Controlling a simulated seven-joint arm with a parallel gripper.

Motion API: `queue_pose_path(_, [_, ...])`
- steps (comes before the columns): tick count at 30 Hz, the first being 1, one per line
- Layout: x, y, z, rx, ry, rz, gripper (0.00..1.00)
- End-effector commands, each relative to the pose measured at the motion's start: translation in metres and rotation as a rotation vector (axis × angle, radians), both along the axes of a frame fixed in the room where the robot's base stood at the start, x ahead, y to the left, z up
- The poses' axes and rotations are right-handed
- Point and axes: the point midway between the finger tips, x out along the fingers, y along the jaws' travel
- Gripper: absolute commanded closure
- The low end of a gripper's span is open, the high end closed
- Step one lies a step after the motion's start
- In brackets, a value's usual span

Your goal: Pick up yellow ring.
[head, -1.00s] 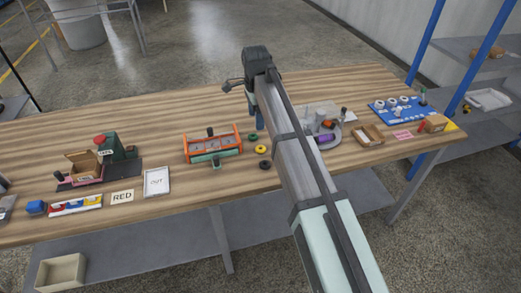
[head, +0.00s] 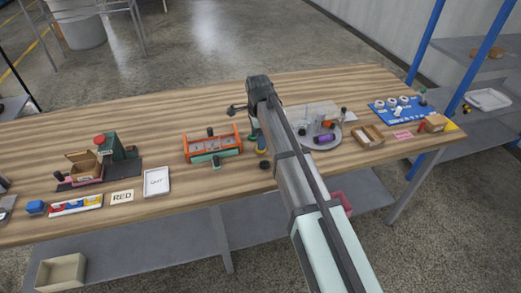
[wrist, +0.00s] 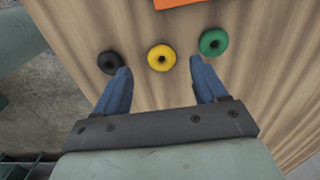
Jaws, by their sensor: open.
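The yellow ring (wrist: 161,58) lies flat on the wooden table (wrist: 255,50) in the wrist view, just beyond and between my fingertips. In the head view the yellow ring (head: 261,151) is partly hidden by my gripper (head: 260,146). My gripper (wrist: 160,80) is open and empty, its two blue fingers spread apart above the table. A black ring (wrist: 109,62) lies to the left of the yellow one, past the left fingertip. A green ring (wrist: 213,42) lies to its right, past the right fingertip.
An orange-framed box (head: 213,147) stands on the table just left of my gripper. A grey round tray (head: 325,137) with a purple piece and a wooden box (head: 368,137) stand to the right. A white OUT tray (head: 157,182) lies front left.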

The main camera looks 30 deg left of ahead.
Motion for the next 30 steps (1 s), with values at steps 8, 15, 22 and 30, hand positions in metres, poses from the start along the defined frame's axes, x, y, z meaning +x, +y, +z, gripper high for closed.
queue_pose_path(8, [0.002,-0.001,-0.034,-0.001,0.001,0.0,0.29])
queue_pose_path(15, [0.002,0.0,-0.046,0.0,0.0,0.0,0.29])
queue_pose_path(22, [0.002,0.0,-0.045,0.0,0.0,0.0,0.39])
queue_pose_path(30, [0.002,0.0,-0.045,0.0,0.0,0.0,0.65])
